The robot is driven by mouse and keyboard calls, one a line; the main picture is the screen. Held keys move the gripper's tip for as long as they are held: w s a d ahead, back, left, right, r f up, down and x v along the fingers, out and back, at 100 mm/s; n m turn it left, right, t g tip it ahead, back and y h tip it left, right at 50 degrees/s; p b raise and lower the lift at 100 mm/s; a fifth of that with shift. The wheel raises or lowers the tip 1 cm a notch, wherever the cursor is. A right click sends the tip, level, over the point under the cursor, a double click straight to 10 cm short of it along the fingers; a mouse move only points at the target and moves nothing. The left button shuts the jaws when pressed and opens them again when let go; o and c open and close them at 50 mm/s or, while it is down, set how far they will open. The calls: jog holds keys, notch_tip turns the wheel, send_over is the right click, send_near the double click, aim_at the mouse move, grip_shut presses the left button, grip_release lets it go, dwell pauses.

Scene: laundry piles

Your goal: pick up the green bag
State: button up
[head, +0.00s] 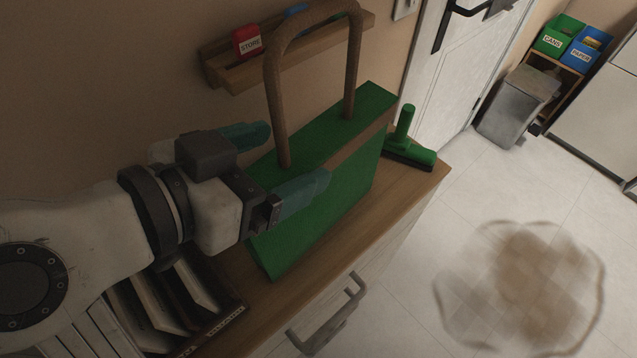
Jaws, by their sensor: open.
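The green bag (335,205) stands upright on the wooden counter top, with a tall brown arched handle (273,95) rising from its top and a brown strip along its upper side. My gripper (293,160) is at the bag's left end, with its two teal fingers spread wide apart. One finger appears over the far left side and the other in front of the near face. The fingers hide part of the bag's left end. I cannot tell whether either finger touches the bag. Nothing is held.
Dark files (170,303) lie below my arm. A grey bin (517,105) and brown floor stain (520,280) are at right.

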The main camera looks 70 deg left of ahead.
aim_at(318, 161)
jog(key=x, duration=0.4)
jog(key=shift+w+r+p, duration=0.1)
jog(key=shift+p, duration=0.25)
jog(key=shift+c, duration=0.2)
jog(key=shift+r, duration=0.1)
grip_shut()
